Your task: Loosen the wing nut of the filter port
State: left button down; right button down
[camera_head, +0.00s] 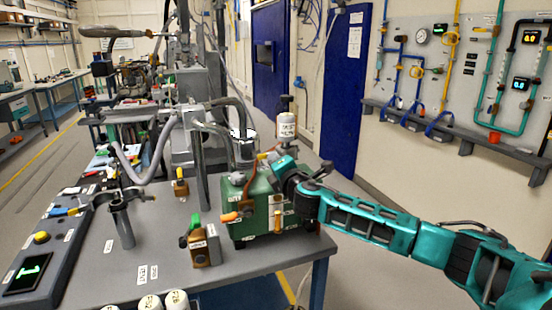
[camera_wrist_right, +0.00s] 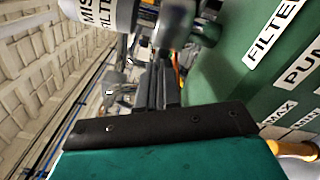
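The green pump box (camera_head: 262,208) stands at the right end of the grey bench. The white mist filter (camera_head: 286,127) stands upright above its back. In the right wrist view the box (camera_wrist_right: 225,70) fills the right side, with "FILTER" and "PUMP" labels, and the filter (camera_wrist_right: 100,12) is at top left. My right gripper (camera_head: 281,166) is at the box's top, just below the filter. In the wrist view its dark fingers (camera_wrist_right: 165,85) point toward a grey metal fitting (camera_wrist_right: 175,22) beside the filter. I cannot make out the wing nut, finger opening or contact. My left gripper is not in view.
A small brown block with a green top (camera_head: 204,245) stands left of the box. A metal tube stand (camera_head: 122,225) is farther left, and a control panel (camera_head: 45,245) runs along the bench's left side. Hoses and a metal post crowd behind the box.

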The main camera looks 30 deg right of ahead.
jog(key=n, duration=0.6)
jog(key=shift+r, duration=0.1)
jog(key=n, duration=0.4)
jog(key=shift+r+n, duration=0.1)
jog(key=shift+n, duration=0.5)
jog(key=shift+d, duration=0.1)
jog(key=c, duration=1.3)
grip_release()
jog(key=shift+f, duration=0.2)
